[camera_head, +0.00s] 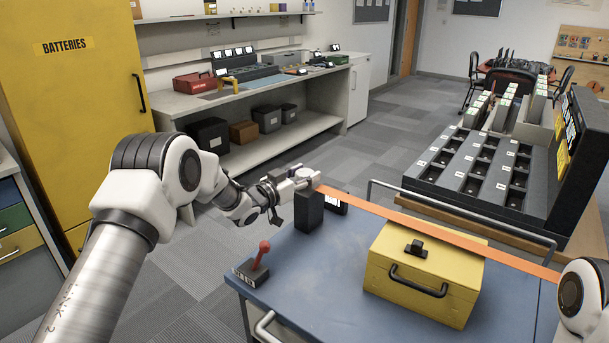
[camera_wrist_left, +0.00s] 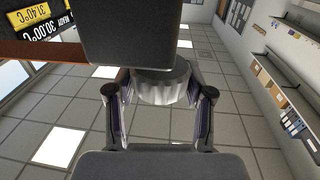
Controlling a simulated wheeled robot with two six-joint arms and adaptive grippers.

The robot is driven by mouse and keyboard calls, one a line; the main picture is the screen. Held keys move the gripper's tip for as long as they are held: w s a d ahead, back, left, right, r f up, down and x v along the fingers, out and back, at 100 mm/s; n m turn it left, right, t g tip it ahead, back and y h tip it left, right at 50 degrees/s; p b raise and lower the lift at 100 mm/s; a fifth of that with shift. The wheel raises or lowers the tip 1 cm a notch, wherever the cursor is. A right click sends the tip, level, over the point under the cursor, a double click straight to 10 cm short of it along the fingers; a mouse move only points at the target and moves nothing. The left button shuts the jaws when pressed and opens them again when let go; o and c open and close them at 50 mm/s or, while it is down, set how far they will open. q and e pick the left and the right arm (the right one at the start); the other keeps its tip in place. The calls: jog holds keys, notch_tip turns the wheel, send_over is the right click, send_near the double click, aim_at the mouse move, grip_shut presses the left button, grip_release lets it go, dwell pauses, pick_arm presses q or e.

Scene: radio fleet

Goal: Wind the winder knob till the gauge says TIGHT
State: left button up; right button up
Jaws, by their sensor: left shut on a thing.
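The winder is a black post (camera_head: 308,212) on the left part of a blue-topped cart (camera_head: 300,300). An orange strap (camera_head: 400,216) runs from it over a yellow box (camera_head: 445,283). My left gripper (camera_head: 292,180) is at the top of the post. In the left wrist view the grey fluted winder knob (camera_wrist_left: 165,84) sits between the two fingers (camera_wrist_left: 160,95), which are shut on it. A small dark unit with a white screen (camera_head: 336,205), perhaps the gauge, stands behind the post. Its reading is too small to tell. My right gripper is out of view.
A red-knobbed lever (camera_head: 263,250) stands on the cart's left edge, below my left arm. The yellow box has a black handle and a black latch. A grey rail (camera_head: 470,211) edges the cart's back. A charging rack (camera_head: 480,165) stands beyond it.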

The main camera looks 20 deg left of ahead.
pick_arm(q)
jog(key=shift+m+g+h, duration=0.4)
jog(key=shift+m+h, duration=0.1)
jog(key=shift+h, duration=0.2)
jog(key=o, duration=1.2)
jog(key=shift+w+f, duration=0.1)
jog(key=v, duration=1.2)
jog(key=shift+a+f, duration=0.1)
